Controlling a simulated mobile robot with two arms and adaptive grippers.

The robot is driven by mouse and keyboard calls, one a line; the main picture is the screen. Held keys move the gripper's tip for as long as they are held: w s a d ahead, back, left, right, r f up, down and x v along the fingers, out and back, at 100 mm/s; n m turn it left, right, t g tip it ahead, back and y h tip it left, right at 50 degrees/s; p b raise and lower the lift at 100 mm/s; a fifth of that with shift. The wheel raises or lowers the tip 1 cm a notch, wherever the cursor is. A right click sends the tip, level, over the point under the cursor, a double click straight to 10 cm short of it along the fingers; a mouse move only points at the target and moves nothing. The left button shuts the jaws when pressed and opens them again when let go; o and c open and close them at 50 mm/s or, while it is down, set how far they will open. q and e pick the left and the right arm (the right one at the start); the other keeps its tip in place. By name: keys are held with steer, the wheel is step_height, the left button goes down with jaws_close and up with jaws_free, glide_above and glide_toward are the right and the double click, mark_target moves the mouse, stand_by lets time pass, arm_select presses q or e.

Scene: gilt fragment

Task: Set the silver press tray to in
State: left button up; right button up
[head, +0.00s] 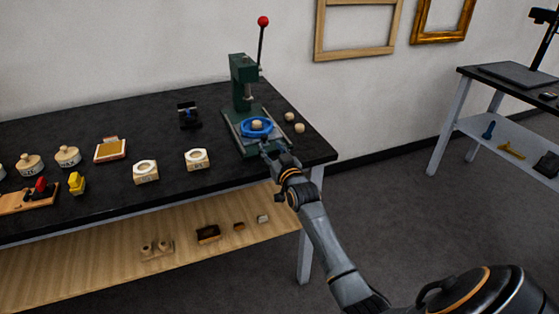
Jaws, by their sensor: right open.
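The green press (243,80) stands near the right end of the black table, with a red-knobbed lever rising from it. Its silver press tray (241,138) lies low at the front of the press. A blue ring (257,133) with a small beige ball (257,125) inside it rests on the tray. My right gripper (276,154) is open at the tray's front edge, with the arm reaching up from the lower right. Whether its fingers touch the tray is too small to tell. My left gripper is not in view.
Two beige balls (299,128) lie right of the press. White blocks (197,159), lidded jars (67,156) and a yellow item (77,183) stand to the left. A wooden shelf (200,265) below holds small items. Another table (500,85) stands at right; floor lies between.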

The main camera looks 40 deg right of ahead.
steer(key=v, duration=0.7)
steer(key=shift+s+r, duration=0.1)
steer(key=shift+r, duration=0.05)
